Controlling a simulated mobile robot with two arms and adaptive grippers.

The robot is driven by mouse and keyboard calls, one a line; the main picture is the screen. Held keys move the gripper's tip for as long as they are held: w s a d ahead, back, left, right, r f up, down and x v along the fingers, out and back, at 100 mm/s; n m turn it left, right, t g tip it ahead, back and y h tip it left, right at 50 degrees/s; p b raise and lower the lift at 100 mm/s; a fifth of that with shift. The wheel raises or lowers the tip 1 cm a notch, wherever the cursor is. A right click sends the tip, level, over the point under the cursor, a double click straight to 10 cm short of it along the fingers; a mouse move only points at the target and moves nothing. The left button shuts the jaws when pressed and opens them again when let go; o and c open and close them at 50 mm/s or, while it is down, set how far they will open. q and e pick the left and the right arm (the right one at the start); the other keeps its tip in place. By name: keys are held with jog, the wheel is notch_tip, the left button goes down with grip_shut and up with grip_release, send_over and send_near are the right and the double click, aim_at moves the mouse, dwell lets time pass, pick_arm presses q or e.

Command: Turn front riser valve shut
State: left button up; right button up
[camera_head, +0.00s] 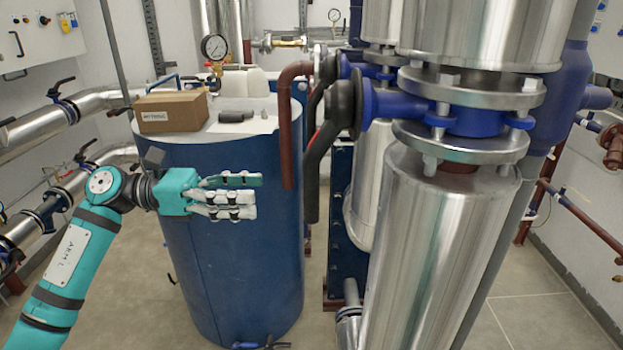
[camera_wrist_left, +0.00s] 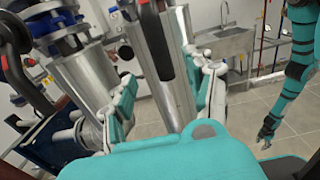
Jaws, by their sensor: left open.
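The front riser valve (camera_head: 455,112) is a blue body clamped between steel flanges on the near, thick silver riser pipe. Its black lever (camera_head: 313,190) hangs down, slightly slanted, from a round black hub at the left. My left gripper (camera_head: 256,200) is open and empty, left of the lever with its fingers pointing right toward it. A gap shows between fingertips and lever in the head view. In the left wrist view, a black lever (camera_wrist_left: 150,40) appears between the two open fingers. My right gripper (camera_wrist_left: 266,136) shows small at the right there; its finger state is unclear.
A blue tank (camera_head: 225,255) stands behind my left gripper. A cardboard box (camera_head: 170,112) and a dark small tool (camera_head: 236,116) lie on its top. A rear valve with another black lever (camera_head: 322,85) is close behind the front one. A brown pipe (camera_head: 287,130) drops beside the tank.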

aim_at(312, 191)
pick_arm(q)
jog(key=d+p, duration=0.3)
jog(key=d, duration=0.6)
jog(key=shift+d+r+p, duration=0.1)
jog(key=shift+d+p, duration=0.25)
jog(key=shift+p, duration=0.05)
jog(key=shift+d, duration=0.5)
grip_shut()
